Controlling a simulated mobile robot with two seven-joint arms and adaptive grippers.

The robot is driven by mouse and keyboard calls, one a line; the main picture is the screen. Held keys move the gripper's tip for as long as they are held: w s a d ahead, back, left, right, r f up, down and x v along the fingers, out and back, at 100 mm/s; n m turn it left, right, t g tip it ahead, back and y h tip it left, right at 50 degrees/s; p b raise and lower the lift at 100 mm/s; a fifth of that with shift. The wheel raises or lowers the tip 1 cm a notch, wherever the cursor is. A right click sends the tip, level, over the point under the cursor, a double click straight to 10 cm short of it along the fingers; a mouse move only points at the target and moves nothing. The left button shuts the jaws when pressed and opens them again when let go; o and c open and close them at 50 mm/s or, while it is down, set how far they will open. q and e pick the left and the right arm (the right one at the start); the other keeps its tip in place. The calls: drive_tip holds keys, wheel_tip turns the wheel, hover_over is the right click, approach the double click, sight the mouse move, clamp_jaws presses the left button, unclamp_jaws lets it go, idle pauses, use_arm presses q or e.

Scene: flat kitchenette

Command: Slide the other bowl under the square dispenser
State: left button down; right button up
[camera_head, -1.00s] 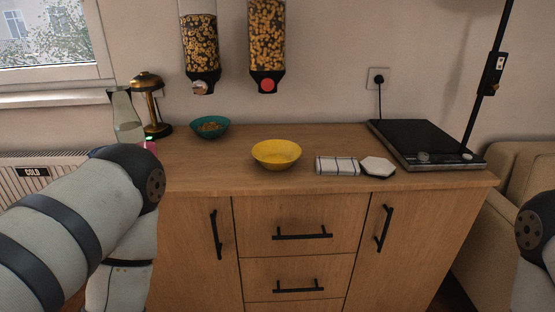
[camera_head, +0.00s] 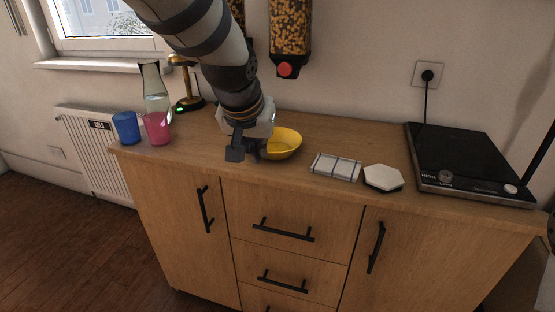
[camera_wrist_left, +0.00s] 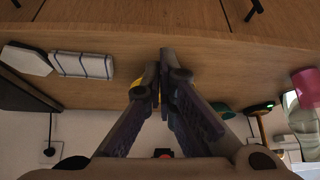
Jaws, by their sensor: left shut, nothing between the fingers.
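The yellow bowl (camera_head: 283,145) stands on the counter, its left side hidden by my left gripper (camera_head: 246,153). My left gripper is shut and empty, just left of and in front of this bowl; I cannot tell whether they touch. In the left wrist view its fingertips (camera_wrist_left: 163,72) are together, and they cover most of the bowl. The teal bowl is hidden behind my arm in the head view; part of it (camera_wrist_left: 221,110) shows in the wrist view. The dispenser with a red knob (camera_head: 290,35) hangs above and behind the yellow bowl. The other dispenser is mostly hidden.
A striped white block (camera_head: 336,167) and a white hexagonal piece (camera_head: 382,177) lie right of the bowl, before a black hob (camera_head: 465,160). A pink cup (camera_head: 157,128), blue cup (camera_head: 126,127), carafe (camera_head: 154,90) and brass lamp (camera_head: 187,85) stand left.

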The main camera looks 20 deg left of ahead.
use_arm(q)
drive_tip(key=b+x, duration=0.1)
drive_tip(key=x, duration=0.8)
drive_tip(key=shift+a+f, duration=0.2)
drive_tip(key=shift+f, duration=0.25)
drive_tip(key=w, duration=0.1)
drive_tip(key=w+b, duration=0.1)
drive_tip(key=w, duration=0.1)
drive_tip(key=shift+w+a+f, duration=0.15)
drive_tip(key=shift+w+f, duration=0.05)
drive_tip(key=shift+w, duration=0.1)
drive_tip(key=shift+w+r, duration=0.25)
drive_tip(key=shift+w, duration=0.2)
use_arm(e)
drive_tip(key=shift+g, duration=0.7)
drive_tip(key=shift+s+a+f, duration=0.2)
drive_tip(key=shift+s+f, duration=1.3)
drive_tip(key=shift+s, duration=0.15)
